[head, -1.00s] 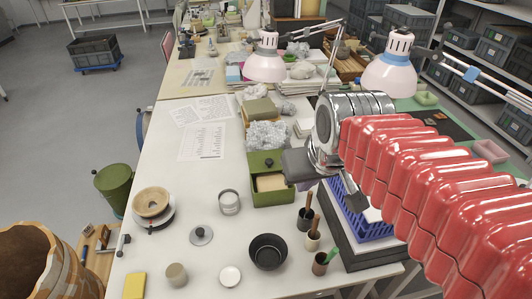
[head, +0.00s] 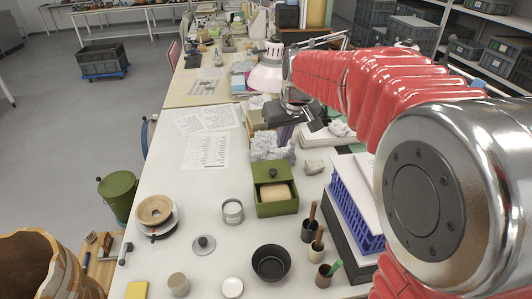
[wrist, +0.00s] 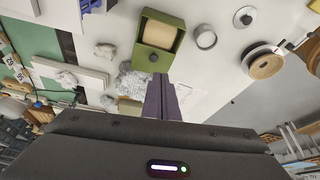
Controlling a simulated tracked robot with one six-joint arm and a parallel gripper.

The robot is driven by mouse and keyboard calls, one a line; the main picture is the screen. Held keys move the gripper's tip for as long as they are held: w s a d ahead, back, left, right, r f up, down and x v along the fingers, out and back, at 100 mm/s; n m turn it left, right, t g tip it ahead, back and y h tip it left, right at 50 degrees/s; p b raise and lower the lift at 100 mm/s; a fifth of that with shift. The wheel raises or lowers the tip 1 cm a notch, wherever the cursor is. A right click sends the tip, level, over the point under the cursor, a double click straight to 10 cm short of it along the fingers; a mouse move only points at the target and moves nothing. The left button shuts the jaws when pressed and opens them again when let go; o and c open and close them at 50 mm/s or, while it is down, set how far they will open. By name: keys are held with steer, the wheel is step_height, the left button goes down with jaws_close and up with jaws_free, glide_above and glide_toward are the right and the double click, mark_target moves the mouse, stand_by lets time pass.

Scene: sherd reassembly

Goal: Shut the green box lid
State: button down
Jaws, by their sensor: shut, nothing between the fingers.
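The green box (head: 277,208) stands on the table in the middle of the head view and at the top of the wrist view (wrist: 142,35). Its green lid (head: 262,175) with a dark knob is at the far end, and the lid also shows in the wrist view (wrist: 143,56). The box is open, with a pale tan block (head: 275,193) visible inside. My gripper (head: 284,135) is beyond the box's far side, apart from it. In the wrist view its dark purple fingers (wrist: 160,80) are together and empty, pointing towards the lid end.
Crumpled grey material (head: 268,147) lies just behind the box, near my gripper. Pots with tools (head: 309,232), a black bowl (head: 271,262) and a blue rack (head: 352,210) stand in front and to the right.

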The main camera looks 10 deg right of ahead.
steer(key=w+f+n, duration=0.1)
steer(key=w+f, duration=1)
steer(key=w, duration=0.4)
steer(key=shift+w+a+f+g, duration=0.15)
steer(key=shift+a+f+g, duration=0.15)
steer(key=shift+a+g, duration=0.1)
steer(key=shift+f, duration=0.1)
glide_above(265, 164)
steer(key=s, duration=0.2)
steer(key=f, duration=0.9)
steer(key=shift+w+d+f, duration=0.1)
steer(key=shift+w+d, duration=0.05)
steer(key=shift+d, duration=0.05)
steer(key=shift+s+d, duration=0.25)
steer(key=shift+s, duration=0.7)
steer(key=shift+s+d, duration=0.25)
steer(key=shift+s, duration=0.7)
steer(key=shift+s, duration=0.1)
